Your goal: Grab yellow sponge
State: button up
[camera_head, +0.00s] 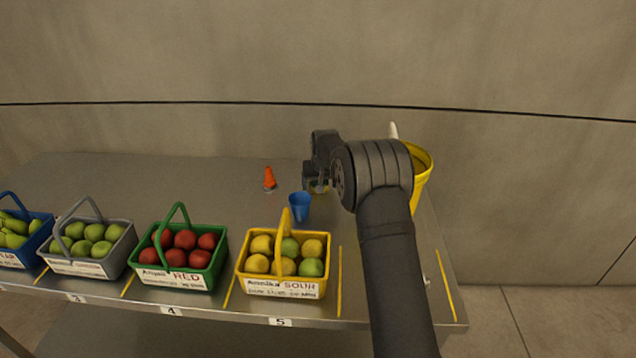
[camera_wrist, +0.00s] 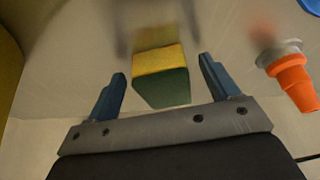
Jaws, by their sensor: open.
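The yellow sponge (camera_wrist: 160,61) shows in the wrist view as a block with a yellow part and a dark green part. It lies on the metal table between and just beyond my two blue fingertips. My gripper (camera_wrist: 162,68) is open, with nothing between its fingers touching the sponge that I can see. In the head view my gripper (camera_head: 316,186) is low over the back of the table, and a small yellow bit of the sponge (camera_head: 318,189) shows beneath it; my arm hides the rest.
An orange cone-like object (camera_head: 270,178) and a blue cup (camera_head: 300,206) stand left of my gripper. A yellow bucket (camera_head: 421,170) is behind my arm at right. Baskets of fruit, including a yellow one (camera_head: 283,288) and a green one (camera_head: 178,276), line the front edge. The back left is clear.

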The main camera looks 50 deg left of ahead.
jog(key=shift+c, duration=0.2)
jog(key=c, duration=1)
jog(key=shift+r, duration=0.1)
